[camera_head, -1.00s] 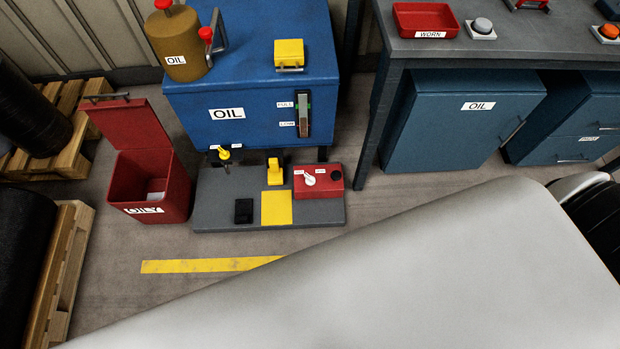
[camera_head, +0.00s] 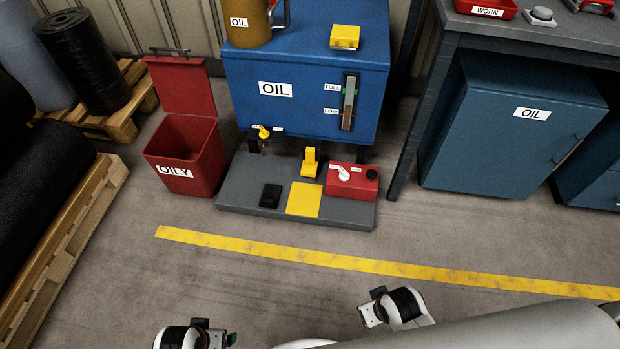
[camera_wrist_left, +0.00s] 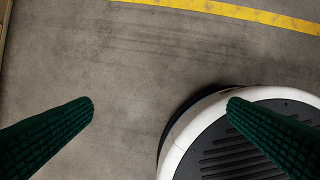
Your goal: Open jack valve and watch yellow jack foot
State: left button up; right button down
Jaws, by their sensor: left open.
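A red box (camera_head: 357,186) with a white lever (camera_head: 343,173) and a black knob (camera_head: 371,174) sits on the right of a grey base plate (camera_head: 240,198). Small white labels flank the lever. A yellow jack foot (camera_head: 309,165) stands upright behind a yellow square (camera_head: 303,200) on the plate. My left gripper (camera_wrist_left: 162,103) is open and empty above bare floor; its dark green fingers are wide apart. In the head view it is at the bottom edge, well in front of the plate. My right wrist (camera_head: 395,307) is at bottom centre; its fingers are unclear.
A blue oil tank (camera_head: 310,95) stands behind the plate, with a yellow-handled tap (camera_head: 263,132). A red oily-waste bin (camera_head: 187,155) is at left, near pallets (camera_head: 60,245). A bench (camera_head: 424,110) is at right. Floor around the yellow line (camera_head: 350,262) is clear.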

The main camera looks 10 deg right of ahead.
aim_at(344, 176)
jog(key=z, duration=0.35)
jog(key=i+j+z, duration=0.15)
jog(key=z, duration=0.3)
jog(key=i+j+z, duration=0.2)
jog(key=z, duration=0.3)
jog(key=i+j+z, duration=0.1)
jog(key=j+z, duration=0.15)
jog(key=z, duration=0.2)
